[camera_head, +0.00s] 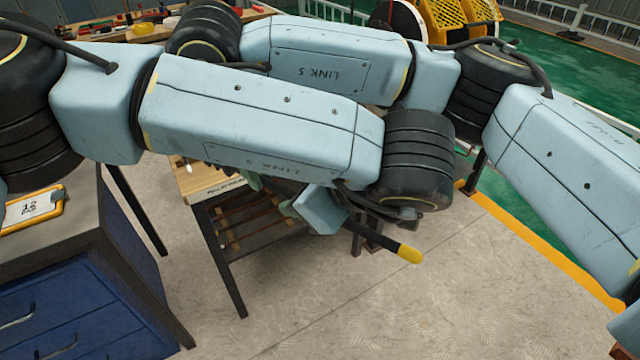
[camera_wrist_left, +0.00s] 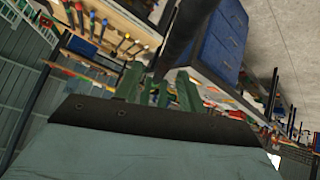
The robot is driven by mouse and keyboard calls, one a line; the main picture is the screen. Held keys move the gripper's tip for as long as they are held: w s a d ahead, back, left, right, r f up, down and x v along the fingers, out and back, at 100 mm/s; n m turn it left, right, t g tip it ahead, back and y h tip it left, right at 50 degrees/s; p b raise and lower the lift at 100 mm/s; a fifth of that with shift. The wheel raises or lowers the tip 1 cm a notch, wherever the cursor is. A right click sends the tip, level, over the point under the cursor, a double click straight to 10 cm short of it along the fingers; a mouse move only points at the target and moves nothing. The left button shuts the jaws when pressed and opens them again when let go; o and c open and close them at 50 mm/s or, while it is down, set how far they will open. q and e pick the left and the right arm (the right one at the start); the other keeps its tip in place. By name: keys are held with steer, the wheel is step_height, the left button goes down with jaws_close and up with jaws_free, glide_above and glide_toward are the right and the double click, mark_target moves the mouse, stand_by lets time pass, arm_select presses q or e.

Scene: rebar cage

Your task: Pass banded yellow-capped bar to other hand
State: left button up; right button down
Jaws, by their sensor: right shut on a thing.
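The banded bar (camera_head: 378,239) is dark with a bright yellow cap (camera_head: 409,254) at its free end. In the head view it sticks out to the lower right from behind a pale blue hand part, over the floor. In the left wrist view a dark bar (camera_wrist_left: 178,40) runs down to the green fingers of my left gripper (camera_wrist_left: 158,88). Whether these fingers grip it is not clear. The bar's other end is hidden.
My two arms cross over the middle of the head view. A wooden-topped bench (camera_head: 205,183) with a lower rack stands beneath them. A blue drawer cabinet (camera_head: 75,290) with an orange-edged clipboard (camera_head: 33,208) is at left. Open concrete floor (camera_head: 330,310) lies in front.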

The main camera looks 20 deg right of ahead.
arm_select(q)
steer(key=shift+w+a+f, duration=0.1)
steer(key=shift+w+f, duration=0.1)
steer(key=shift+f, duration=0.05)
steer(key=shift+c, duration=0.4)
jaws_close()
steer(key=shift+r, duration=0.1)
arm_select(e)
steer(key=c, duration=1.3)
jaws_free()
steer(key=shift+c, duration=0.2)
steer(key=shift+r, duration=0.1)
